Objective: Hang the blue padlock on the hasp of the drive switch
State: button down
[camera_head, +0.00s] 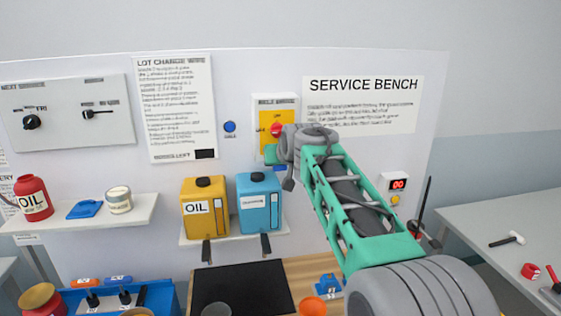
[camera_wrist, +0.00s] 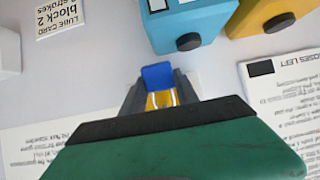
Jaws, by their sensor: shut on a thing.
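The drive switch (camera_head: 276,118) is a yellow plate with a red knob on the white back panel, partly covered by my arm in the head view. I cannot make out its hasp. The blue padlock (camera_wrist: 157,77) shows in the wrist view, between the fingers of my gripper (camera_wrist: 160,92), which is shut on it. Just below its blue body are pale bars over a yellow patch; I cannot tell whether the shackle touches the hasp.
A yellow jug (camera_head: 204,211) and a blue jug (camera_head: 260,205) stand on a small shelf below the switch. A blue button (camera_head: 229,127) is left of it, and a service bench sign (camera_head: 364,101) is to the right.

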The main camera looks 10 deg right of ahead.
jog(key=c, duration=0.9)
grip_release()
jog(key=shift+o, duration=0.2)
jog(key=shift+s, duration=0.1)
jog(key=b+v, duration=0.3)
jog(key=v, duration=0.4)
jog(key=s+f+g, duration=0.3)
jog(key=s+f, duration=0.3)
jog(key=f, duration=0.5)
jog(key=s+f+g, duration=0.3)
jog(key=s+f, duration=0.3)
jog(key=f, duration=0.5)
jog(key=s+f, duration=0.3)
jog(key=s, duration=0.6)
jog(key=s+f+g, duration=0.1)
jog(key=s+f, duration=0.2)
jog(key=s, duration=0.7)
